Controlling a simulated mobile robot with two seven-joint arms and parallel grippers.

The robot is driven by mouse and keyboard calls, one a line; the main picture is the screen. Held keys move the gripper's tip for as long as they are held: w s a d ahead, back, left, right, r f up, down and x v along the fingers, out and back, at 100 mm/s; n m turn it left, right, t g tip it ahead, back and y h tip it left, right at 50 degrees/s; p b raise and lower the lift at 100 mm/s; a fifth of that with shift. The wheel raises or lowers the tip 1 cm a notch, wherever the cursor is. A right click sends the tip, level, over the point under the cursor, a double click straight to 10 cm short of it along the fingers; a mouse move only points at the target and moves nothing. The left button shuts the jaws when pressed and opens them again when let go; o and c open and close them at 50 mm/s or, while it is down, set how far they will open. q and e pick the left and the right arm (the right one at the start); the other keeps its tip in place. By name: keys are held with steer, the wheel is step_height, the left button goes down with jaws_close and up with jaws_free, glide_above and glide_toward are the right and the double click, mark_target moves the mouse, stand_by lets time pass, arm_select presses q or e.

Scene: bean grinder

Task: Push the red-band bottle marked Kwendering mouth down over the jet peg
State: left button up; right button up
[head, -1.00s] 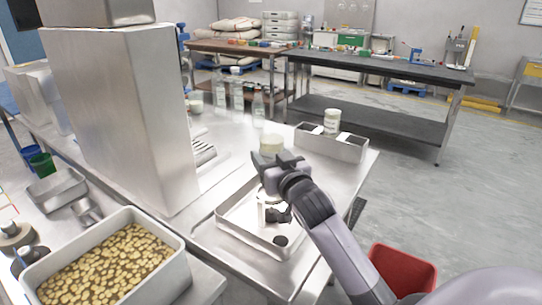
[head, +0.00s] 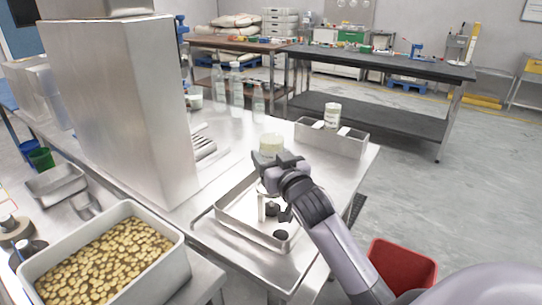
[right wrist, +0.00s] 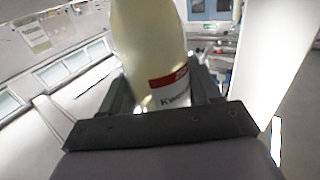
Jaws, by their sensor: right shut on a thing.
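The red-band bottle (right wrist: 155,45) shows lettering starting "Kwe" in the right wrist view; the rest is hidden. My right gripper (head: 272,160) is shut on it. In the head view the bottle's pale end (head: 271,143) sticks up above the fingers; its lower end is mostly hidden. The gripper is above a shallow metal tray (head: 229,228). A white piece (head: 262,208) and black pegs (head: 284,214) stand in the tray below it. A separate black piece (head: 281,235) is near the tray's front. I cannot tell which is the jet peg, nor any contact. My left gripper is out of view.
A metal box (head: 345,148) with a white jar (head: 332,115) stands behind the tray. Clear bottles (head: 237,85) stand farther back. A tall steel housing (head: 120,110) is at left, with a bean-filled bin (head: 178,262) in front. A red bin (head: 402,266) is at lower right.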

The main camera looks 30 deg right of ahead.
steer(key=shift+f, duration=0.15)
steer(key=shift+f+b, duration=0.7)
steer(key=shift+f, duration=0.35)
steer(key=shift+f+b, duration=0.75)
steer(key=shift+f, duration=0.4)
steer(key=shift+p, duration=0.3)
stand_by(0.4)
steer(key=o, duration=1.3)
steer(key=shift+c, duration=0.2)
